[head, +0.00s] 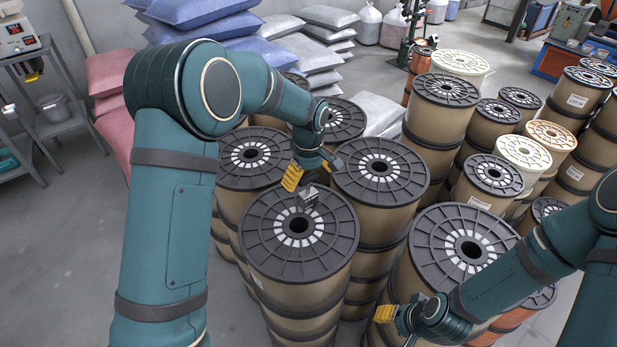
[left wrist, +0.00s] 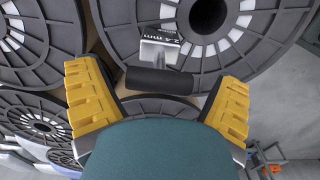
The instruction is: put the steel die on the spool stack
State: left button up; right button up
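The steel die (head: 309,198) is a small grey block at the far part of the top flange of the front spool stack (head: 270,236). In the left wrist view the die (left wrist: 159,50) shows lettering, and a black cylinder joined to it lies between my fingers. My left gripper (head: 313,171) is open, its yellow fingers wide apart on either side of the cylinder without visible touch. Whether the die rests fully on the flange is hard to tell. My right gripper (head: 386,313) is low by the right front spool; only one yellow finger shows clearly.
More tall spool stacks stand close around, such as a back right one (head: 380,168) and a right front one (head: 462,245). Filled sacks (head: 310,55) are piled behind. A metal cart (head: 50,115) stands at the left. Bare floor (head: 60,250) lies at the front left.

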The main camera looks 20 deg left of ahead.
pick_arm(q)
jog(key=shift+r, duration=0.1)
notch_tip(320, 180, up, 12)
jog(key=p, duration=0.1)
dwell(0.5)
jog(key=shift+s, duration=0.1)
dwell(0.3)
